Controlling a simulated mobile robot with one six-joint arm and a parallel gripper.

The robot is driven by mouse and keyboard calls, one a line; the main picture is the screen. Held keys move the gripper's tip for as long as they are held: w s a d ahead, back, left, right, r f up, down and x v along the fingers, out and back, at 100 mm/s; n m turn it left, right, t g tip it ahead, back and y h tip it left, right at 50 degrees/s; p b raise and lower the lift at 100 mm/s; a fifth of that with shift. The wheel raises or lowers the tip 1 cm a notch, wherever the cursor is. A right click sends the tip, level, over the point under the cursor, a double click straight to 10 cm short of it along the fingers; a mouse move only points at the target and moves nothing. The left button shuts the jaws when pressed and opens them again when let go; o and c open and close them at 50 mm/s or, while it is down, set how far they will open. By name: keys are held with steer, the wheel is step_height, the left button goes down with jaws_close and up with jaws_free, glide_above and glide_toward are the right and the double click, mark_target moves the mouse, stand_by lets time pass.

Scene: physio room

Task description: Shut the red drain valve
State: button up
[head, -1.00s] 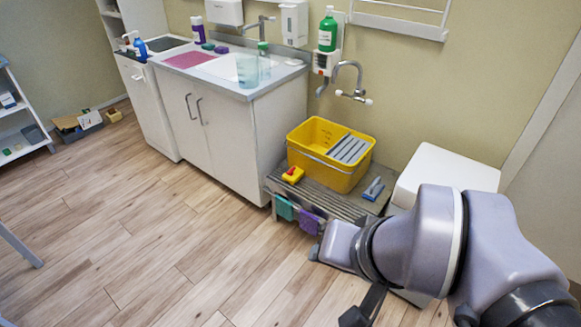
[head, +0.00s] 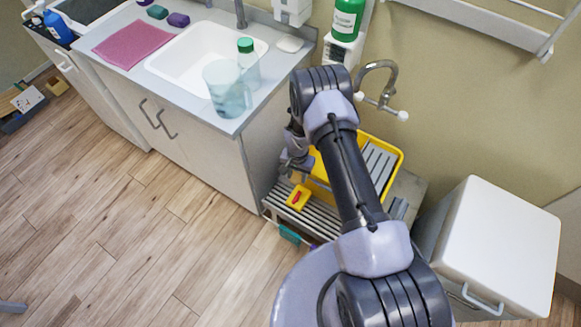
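The yellow mop bucket (head: 393,158) stands on a slatted rack under the wall tap, largely hidden behind my arm. A small yellow block with a red bar-like part (head: 297,197) is at the bucket's front left, above the slats; the red part looks like the drain valve's handle. How far the valve is turned is too small to tell. My gripper (head: 297,172) points down just above and behind this block, by the bucket's left side, apart from the red part as far as I can see. Its fingers are small and dark, and their opening cannot be made out.
The sink cabinet (head: 190,150) stands close at the left of the rack, with a clear jug (head: 228,92) and green-capped bottle (head: 248,65) at its near corner. The tap (head: 380,90) overhangs the bucket. A white lidded bin (head: 500,245) stands right.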

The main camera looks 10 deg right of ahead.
mark_target(297, 196)
steer(key=f+b, duration=0.2)
steer(key=f, duration=0.3)
steer(key=f+b, duration=0.2)
steer(key=f, duration=0.4)
steer(key=s+f+b, duration=0.1)
steer(key=f+b, duration=0.1)
steer(key=f, duration=0.4)
